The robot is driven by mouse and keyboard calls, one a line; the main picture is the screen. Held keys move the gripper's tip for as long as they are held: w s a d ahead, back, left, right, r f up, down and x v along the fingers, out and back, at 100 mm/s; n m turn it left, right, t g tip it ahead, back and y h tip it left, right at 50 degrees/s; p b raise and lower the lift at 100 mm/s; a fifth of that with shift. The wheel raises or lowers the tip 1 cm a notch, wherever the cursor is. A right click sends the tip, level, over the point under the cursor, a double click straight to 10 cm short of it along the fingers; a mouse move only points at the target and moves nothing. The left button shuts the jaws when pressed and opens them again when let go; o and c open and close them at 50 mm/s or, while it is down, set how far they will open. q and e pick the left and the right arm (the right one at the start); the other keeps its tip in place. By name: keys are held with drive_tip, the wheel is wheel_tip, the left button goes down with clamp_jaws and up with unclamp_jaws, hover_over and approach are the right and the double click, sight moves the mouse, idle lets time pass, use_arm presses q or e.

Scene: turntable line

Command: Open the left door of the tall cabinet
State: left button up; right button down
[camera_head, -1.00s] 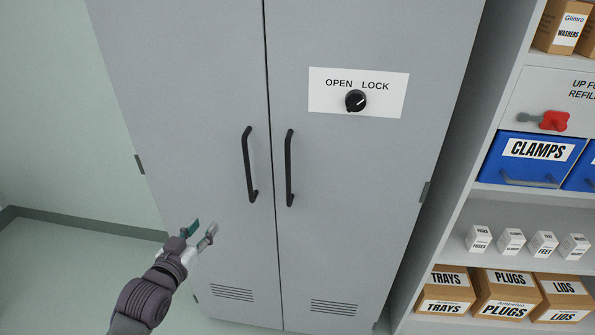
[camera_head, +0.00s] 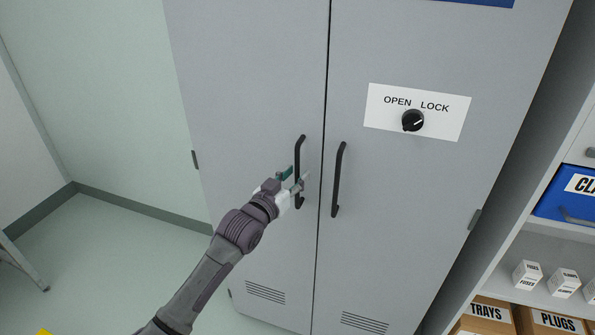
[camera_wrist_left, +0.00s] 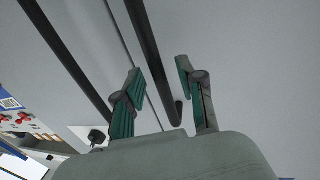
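The tall grey cabinet has a left door (camera_head: 245,110) and a right door (camera_head: 390,210), both shut. The left door's black handle (camera_head: 301,152) stands upright near the seam. My left gripper (camera_head: 295,177) is at this handle's lower half. In the left wrist view its green-padded fingers are open, with the left door's handle (camera_wrist_left: 150,50) passing between them. Whether a finger touches it I cannot tell. The right door's handle (camera_head: 338,180) is free. A black knob (camera_head: 412,120) on the white OPEN/LOCK plate (camera_head: 445,118) has its mark towards LOCK. My right gripper is not in view.
A shelf unit stands to the right, with a blue bin (camera_head: 560,207), small white boxes (camera_head: 527,273) and cardboard boxes (camera_head: 487,318). A grey leg (camera_head: 22,268) shows at the far left.

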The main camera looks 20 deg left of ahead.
use_arm(q)
drive_tip(key=shift+w+d, duration=0.2)
drive_tip(key=shift+w, duration=0.5)
clamp_jaws()
